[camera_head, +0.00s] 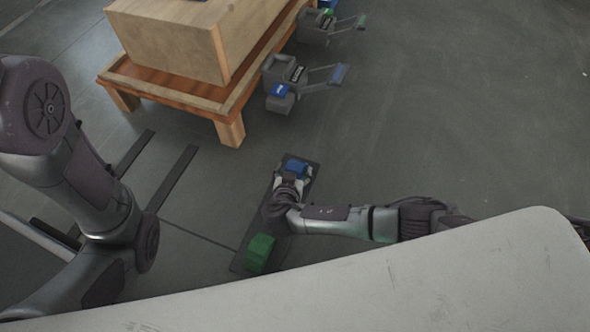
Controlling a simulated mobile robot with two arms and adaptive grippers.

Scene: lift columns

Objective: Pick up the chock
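A blue chock (297,166) is at the far end of a dark mat (249,230) on the floor. A green chock (260,253) sits near the mat's close end. My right gripper (291,178) comes in from the right and is right at the blue chock, pointing down at it. Its light fingers show beside the block, but whether they are closed on it is too small to tell. The gripper and wrist hide part of the blue chock and the middle of the mat. My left arm (75,180) is folded at the left, and its gripper is not seen.
A wooden crate (175,38) stands on an orange-brown wooden platform with legs (230,128) at the upper left. Grey devices with a blue part (284,80) and a green part (316,25) stand beside it. The floor at the upper right is clear.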

